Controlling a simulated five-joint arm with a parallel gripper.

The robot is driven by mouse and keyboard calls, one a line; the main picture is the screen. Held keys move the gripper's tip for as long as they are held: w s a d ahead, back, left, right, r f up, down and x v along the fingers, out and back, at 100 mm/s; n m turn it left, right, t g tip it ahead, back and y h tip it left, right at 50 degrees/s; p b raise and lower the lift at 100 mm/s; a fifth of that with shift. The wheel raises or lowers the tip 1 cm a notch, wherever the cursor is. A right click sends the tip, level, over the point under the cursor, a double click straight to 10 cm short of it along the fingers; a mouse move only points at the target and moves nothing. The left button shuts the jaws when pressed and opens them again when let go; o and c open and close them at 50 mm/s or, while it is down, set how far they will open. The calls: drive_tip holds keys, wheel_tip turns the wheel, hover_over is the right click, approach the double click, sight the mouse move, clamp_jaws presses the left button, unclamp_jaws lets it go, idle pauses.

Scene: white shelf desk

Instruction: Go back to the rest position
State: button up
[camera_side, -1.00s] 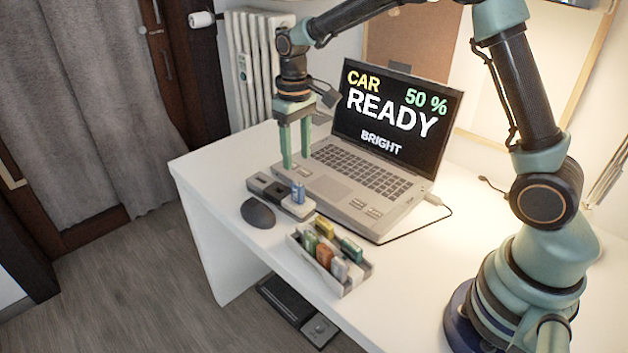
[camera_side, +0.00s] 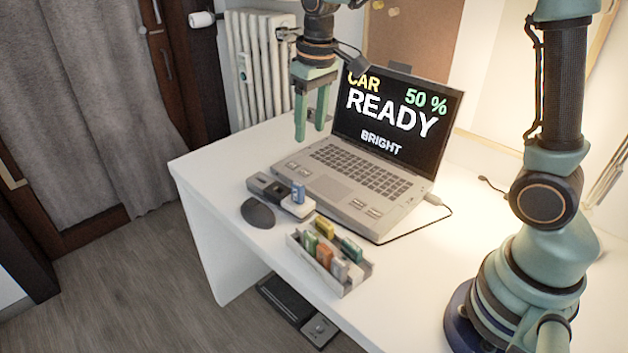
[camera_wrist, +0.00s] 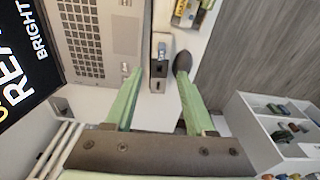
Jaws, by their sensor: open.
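My gripper (camera_side: 311,127) is open and empty, with its two green fingers pointing down. In the side view it hangs above the desk, in front of the left edge of the laptop (camera_side: 372,190). The wrist view shows the open fingers (camera_wrist: 158,78) with the small dock (camera_wrist: 159,62) lying below, between them. In the side view the dock (camera_side: 268,189) holds one blue block (camera_side: 298,193) upright in its right end. My upper arm rises out of the top of the side view.
A grey tray (camera_side: 355,281) with several coloured blocks stands on the white desk (camera_side: 215,172). A dark mouse (camera_side: 257,213) lies left of it. A cable (camera_side: 425,222) runs from the laptop. The wrist view shows a white shelf box (camera_wrist: 247,122) with small items.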

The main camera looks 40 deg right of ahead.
drive_tip(key=s+d+r+t, duration=0.1)
drive_tip(key=s+t, duration=0.1)
drive_tip(key=s, duration=0.5)
drive_tip(key=s+r+t, duration=0.2)
drive_tip(key=s, duration=0.5)
drive_tip(key=shift+d+m, duration=0.3)
drive_tip(key=shift+d, duration=0.1)
